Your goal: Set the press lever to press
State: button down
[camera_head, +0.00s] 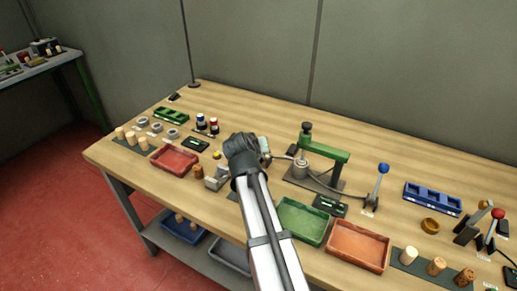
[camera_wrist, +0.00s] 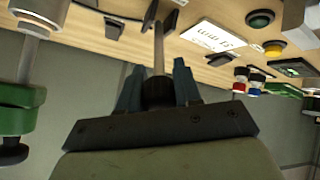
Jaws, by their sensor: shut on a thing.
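My gripper (camera_wrist: 158,88) is shut on the dark knob of a lever. The lever's thin metal rod (camera_wrist: 158,50) runs from between the fingers to a dark slotted base at the table. A white label card (camera_wrist: 213,38) lies beside the base, its print upside down and too small to read. In the head view my gripper (camera_head: 242,150) is left of the green press (camera_head: 325,152) and hides most of the held lever. The press also shows upside down at the left of the wrist view (camera_wrist: 20,110). I cannot tell which marked position the lever is in.
A blue-knobbed lever (camera_head: 383,168) stands right of the press, and a red-knobbed lever (camera_head: 498,214) at far right. A red tray (camera_head: 174,160), a green tray (camera_head: 302,222) and an orange tray (camera_head: 357,247) line the front. Capped bottles (camera_head: 207,126) stand behind my gripper.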

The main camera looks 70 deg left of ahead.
jog(key=shift+s, duration=0.1)
jog(key=c, duration=0.8)
grip_release()
jog(key=v, duration=1.3)
jog(key=shift+d+r, duration=0.25)
jog(key=shift+d, duration=0.05)
